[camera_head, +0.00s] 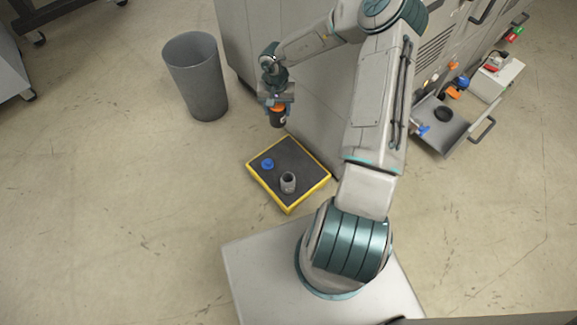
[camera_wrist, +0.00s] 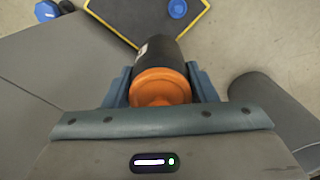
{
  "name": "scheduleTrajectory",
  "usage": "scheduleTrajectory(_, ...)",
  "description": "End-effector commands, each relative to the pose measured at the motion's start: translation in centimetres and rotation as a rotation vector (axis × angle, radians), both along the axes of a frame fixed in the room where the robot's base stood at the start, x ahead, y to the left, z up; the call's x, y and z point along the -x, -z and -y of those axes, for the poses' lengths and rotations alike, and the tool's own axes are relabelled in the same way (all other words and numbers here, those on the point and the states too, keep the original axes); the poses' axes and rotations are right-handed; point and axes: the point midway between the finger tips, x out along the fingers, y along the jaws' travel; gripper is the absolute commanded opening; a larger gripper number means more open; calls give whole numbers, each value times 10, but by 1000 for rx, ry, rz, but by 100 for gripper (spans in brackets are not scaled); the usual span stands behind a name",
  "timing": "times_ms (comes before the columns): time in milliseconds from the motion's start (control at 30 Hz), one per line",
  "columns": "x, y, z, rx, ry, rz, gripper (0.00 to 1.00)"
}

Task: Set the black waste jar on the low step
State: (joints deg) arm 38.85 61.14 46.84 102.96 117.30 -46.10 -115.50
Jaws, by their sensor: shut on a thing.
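The black waste jar (camera_head: 278,119) has an orange lid and hangs from my gripper (camera_head: 276,103) above the floor. In the wrist view the jar (camera_wrist: 160,58) lies between the two fingers of my gripper (camera_wrist: 160,88), with its orange lid toward the camera. The low step (camera_head: 265,181) has a dark top and a yellow edge. It stands on the floor below and a little nearer than the jar. The step's corner (camera_wrist: 140,12) also shows at the top of the wrist view. The jar appears clear of the step.
A blue object (camera_head: 267,164) and a grey cup-like container (camera_head: 288,182) stand on the step. A grey bin (camera_head: 196,77) stands at the left. A grey machine cabinet (camera_head: 300,110) borders the step's right side. An open drawer (camera_head: 440,125) juts out at the right.

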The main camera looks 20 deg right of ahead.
Motion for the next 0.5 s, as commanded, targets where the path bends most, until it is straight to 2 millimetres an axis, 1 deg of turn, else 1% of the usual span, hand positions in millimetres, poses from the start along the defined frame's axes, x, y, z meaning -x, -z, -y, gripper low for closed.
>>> scheduleTrajectory(33,10,31,12,3,79,-5,20)
scheduleTrajectory(100,22,65,28,1,197,-5,20)
scheduleTrajectory(200,42,104,51,1,347,-5,20)
scheduleTrajectory(300,60,132,70,1,468,-4,20)
scheduleTrajectory(333,65,138,75,1,497,-4,20)
scheduleTrajectory(400,74,149,83,0,552,-5,20)
scheduleTrajectory(500,82,159,91,-1,602,-7,20)
